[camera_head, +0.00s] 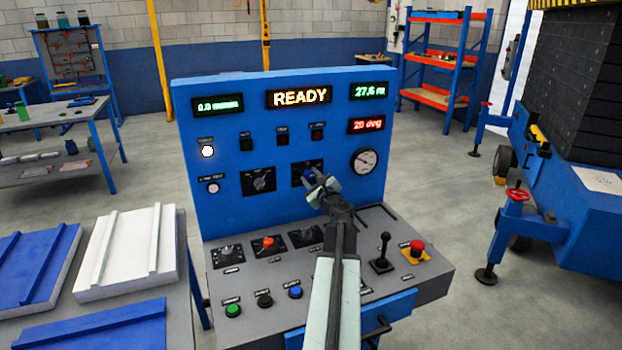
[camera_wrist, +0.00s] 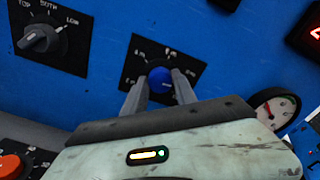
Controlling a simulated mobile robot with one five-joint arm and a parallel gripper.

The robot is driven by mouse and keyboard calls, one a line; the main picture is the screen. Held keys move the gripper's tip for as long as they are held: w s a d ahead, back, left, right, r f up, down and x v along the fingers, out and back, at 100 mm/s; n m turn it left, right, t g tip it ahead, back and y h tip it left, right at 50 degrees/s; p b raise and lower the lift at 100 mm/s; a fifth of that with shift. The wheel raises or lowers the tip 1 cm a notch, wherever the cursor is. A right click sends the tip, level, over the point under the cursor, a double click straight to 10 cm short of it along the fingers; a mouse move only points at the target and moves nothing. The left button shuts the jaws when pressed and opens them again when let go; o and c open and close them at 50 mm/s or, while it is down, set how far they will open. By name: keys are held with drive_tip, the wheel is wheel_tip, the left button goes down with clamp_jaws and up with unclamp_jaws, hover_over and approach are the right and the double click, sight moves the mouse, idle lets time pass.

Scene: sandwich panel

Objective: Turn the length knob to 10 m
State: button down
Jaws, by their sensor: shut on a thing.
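The length knob is a round blue knob (camera_wrist: 160,79) on a black square plate (camera_wrist: 133,68) on the upright panel. In the wrist view, white marks ring its upper side; they are too small to read surely, and I cannot tell which one the knob points to. My gripper (camera_head: 318,186) reaches the plate from the front in the head view. Its two grey fingers lie on either side of the blue knob in the wrist view, shut on it. In the head view the fingers hide much of the plate and the knob shows only in part.
A black selector knob (camera_head: 262,180) is left of the plate and a round gauge (camera_head: 364,161) is right. Displays above read READY (camera_head: 299,96) and 20 deg (camera_head: 366,125). Below, the sloping desk carries several knobs, a joystick (camera_head: 383,250) and a red mushroom button (camera_head: 417,246).

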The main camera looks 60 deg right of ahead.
drive_tip(key=m, duration=0.6)
drive_tip(key=shift+s+d+m, duration=0.1)
drive_tip(key=shift+m, duration=0.3)
idle(0.4)
drive_tip(key=c, duration=1)
unclamp_jaws()
drive_tip(key=v, duration=0.7)
drive_tip(key=shift+s+a, duration=0.25)
drive_tip(key=shift+s, duration=0.05)
